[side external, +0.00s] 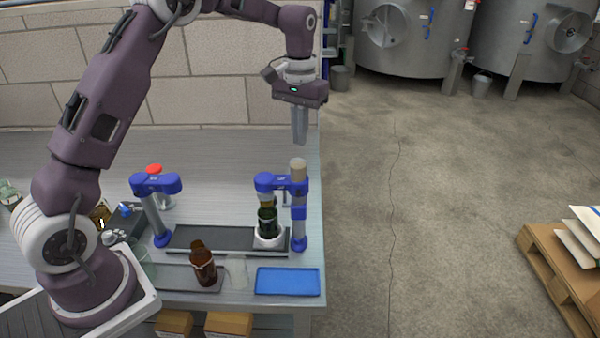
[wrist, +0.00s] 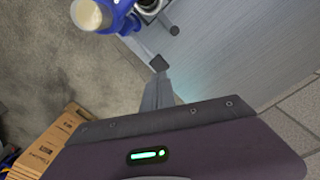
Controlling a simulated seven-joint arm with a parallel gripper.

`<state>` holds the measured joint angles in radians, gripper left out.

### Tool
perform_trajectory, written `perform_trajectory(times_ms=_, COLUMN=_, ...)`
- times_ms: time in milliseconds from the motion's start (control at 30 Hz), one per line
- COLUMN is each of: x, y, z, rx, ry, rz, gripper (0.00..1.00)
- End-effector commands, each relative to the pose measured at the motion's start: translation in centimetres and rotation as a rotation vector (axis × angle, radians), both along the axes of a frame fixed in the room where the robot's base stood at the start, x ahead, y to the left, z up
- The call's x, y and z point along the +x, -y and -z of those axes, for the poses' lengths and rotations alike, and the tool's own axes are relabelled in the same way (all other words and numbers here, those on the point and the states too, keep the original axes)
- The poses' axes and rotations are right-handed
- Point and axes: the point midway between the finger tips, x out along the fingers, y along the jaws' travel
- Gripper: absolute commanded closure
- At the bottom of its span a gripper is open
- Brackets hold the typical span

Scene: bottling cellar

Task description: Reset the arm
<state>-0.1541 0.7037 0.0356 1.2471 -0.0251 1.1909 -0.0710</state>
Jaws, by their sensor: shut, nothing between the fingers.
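My gripper (side external: 300,139) hangs fingers down above the right end of the bench, higher than the blue-and-grey post on the right. Its fingers are together and hold nothing. In the wrist view my gripper (wrist: 159,68) shows its closed fingers over the bench's edge, with the blue post top (wrist: 100,14) beyond them. A dark green bottle (side external: 267,222) stands upright in a white round holder (side external: 268,239) beside the right post, below and left of my gripper. A brown bottle (side external: 203,265) stands near the front of the bench.
Blue clamp posts stand left (side external: 157,184) and right (side external: 299,203) of a dark conveyor strip (side external: 215,239). A blue tray (side external: 287,282) lies at the front right of the bench (side external: 235,150). A clear glass (side external: 238,273) stands beside the brown bottle. The back of the bench is mostly clear.

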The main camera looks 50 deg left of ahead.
Motion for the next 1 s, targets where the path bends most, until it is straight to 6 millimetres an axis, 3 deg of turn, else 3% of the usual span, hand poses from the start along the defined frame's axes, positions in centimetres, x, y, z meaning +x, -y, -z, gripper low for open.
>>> perform_trajectory(times_ms=67, x=-0.5, y=0.3, z=-1.0, rx=0.001, ry=0.013, rz=0.006, gripper=1.0)
perform_trajectory(times_ms=167, x=-3.2, y=1.5, z=-5.0, rx=0.008, ry=0.067, rz=0.031, gripper=1.0)
perform_trajectory(times_ms=300, x=-11.0, y=4.3, z=-11.4, rx=0.021, ry=0.188, rz=0.093, gripper=1.0)
perform_trajectory(times_ms=400, x=-17.9, y=6.0, z=-13.7, rx=0.033, ry=0.28, rz=0.143, gripper=1.0)
perform_trajectory(times_ms=500, x=-24.4, y=7.3, z=-13.7, rx=0.044, ry=0.366, rz=0.19, gripper=1.0)
perform_trajectory(times_ms=633, x=-30.2, y=8.0, z=-11.9, rx=0.057, ry=0.449, rz=0.234, gripper=1.0)
perform_trajectory(times_ms=700, x=-31.9, y=8.2, z=-10.9, rx=0.062, ry=0.473, rz=0.248, gripper=1.0)
perform_trajectory(times_ms=800, x=-32.9, y=8.3, z=-10.2, rx=0.064, ry=0.49, rz=0.257, gripper=1.0)
perform_trajectory(times_ms=1000, x=-33.0, y=8.2, z=-10.1, rx=0.065, ry=0.489, rz=0.258, gripper=1.0)
